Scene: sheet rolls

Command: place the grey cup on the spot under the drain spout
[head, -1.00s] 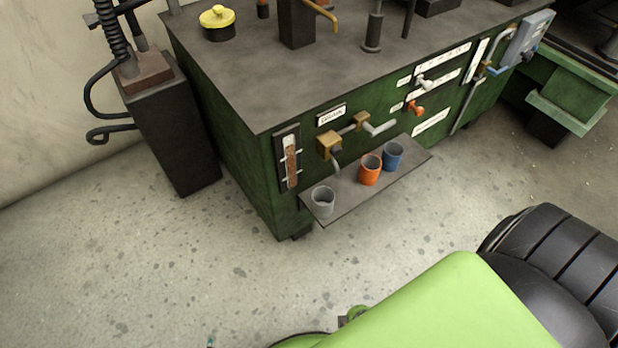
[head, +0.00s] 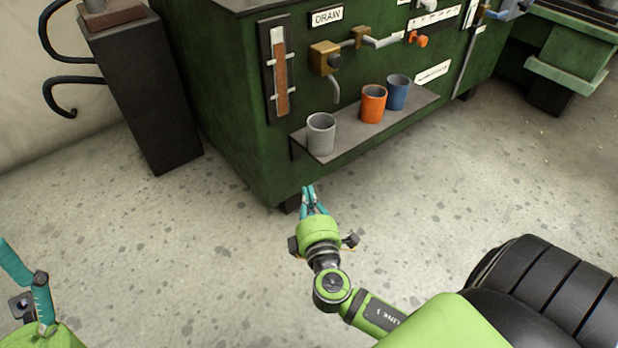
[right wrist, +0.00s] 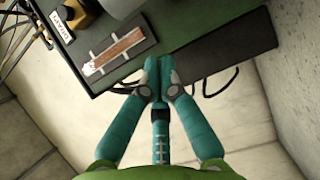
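The grey cup (head: 321,134) stands upright at the left end of the small shelf (head: 345,146) on the green machine. The brass drain valve (head: 325,58) is above the shelf, under the DRAIN label, and its grey spout (head: 336,92) points down behind and slightly right of the cup. I cannot make out a marked spot below the spout. My right gripper (head: 308,188) is below and in front of the shelf, apart from the cup. Its fingertips meet in the right wrist view (right wrist: 159,62), with nothing between them. My left gripper (head: 22,268) is cut off at the left edge, tips hidden.
An orange cup (head: 373,104) and a blue cup (head: 397,92) stand right of the grey cup on the shelf. A sight gauge (head: 279,75) is mounted left of the valve. A black pillar (head: 150,95) stands at left. The floor in front is clear.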

